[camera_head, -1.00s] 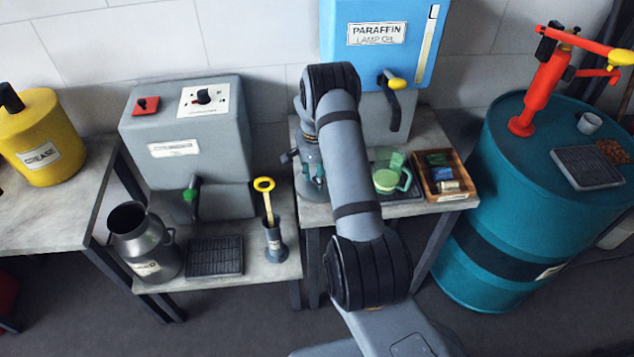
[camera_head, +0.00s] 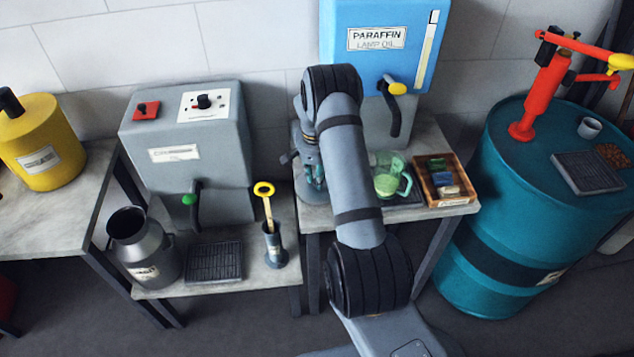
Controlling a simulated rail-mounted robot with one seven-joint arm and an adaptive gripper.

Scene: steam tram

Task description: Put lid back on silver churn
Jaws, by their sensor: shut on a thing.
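The silver churn (camera_head: 148,256), a dark grey metal can with a side handle, stands upright at the left end of the lower bench. Its mouth is open and no lid sits on it. My gripper (camera_head: 314,178) is partly hidden behind my arm, low over the left part of the middle bench, well to the right of the churn. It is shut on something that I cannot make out. The lid does not show clearly anywhere; my arm hides part of the middle bench.
Beside the churn are a black drip grid (camera_head: 214,262) and a pot with a yellow-handled tool (camera_head: 274,244). A grey tank (camera_head: 190,165) stands behind. A green jug (camera_head: 387,180) and wooden tray (camera_head: 448,200) stand on the middle bench, below the blue paraffin tank (camera_head: 376,65).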

